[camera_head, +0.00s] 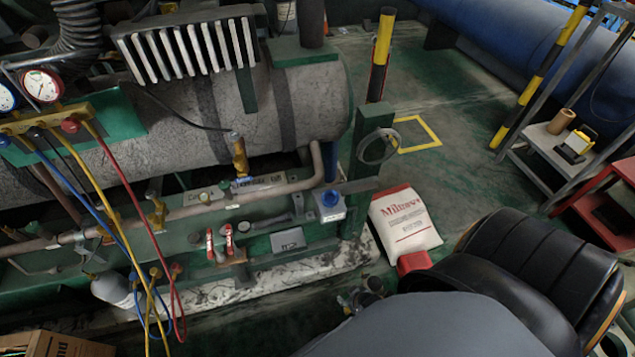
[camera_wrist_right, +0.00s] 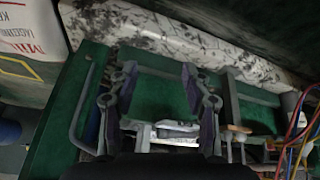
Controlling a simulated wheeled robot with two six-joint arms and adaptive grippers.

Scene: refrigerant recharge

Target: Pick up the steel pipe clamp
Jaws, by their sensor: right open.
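A round grey steel ring (camera_head: 378,146), which looks like the pipe clamp, sits against the upper part of the green post (camera_head: 369,185). I cannot tell from the picture how it is fixed. My right gripper (camera_head: 360,296) is low in front of the skid, below and nearer than the ring. In the right wrist view its two fingers (camera_wrist_right: 160,82) stand wide apart. Nothing is held between them; green frame and floor show through the gap. I cannot surely pick out the clamp in the wrist view. My left gripper is not in view.
A white bag (camera_head: 405,220) and a red block (camera_head: 413,263) lie on the floor right of the post. Red-handled valves (camera_head: 220,240) and a grey plate (camera_head: 288,240) are on the green skid. Gauges (camera_head: 42,86) with coloured hoses hang at left.

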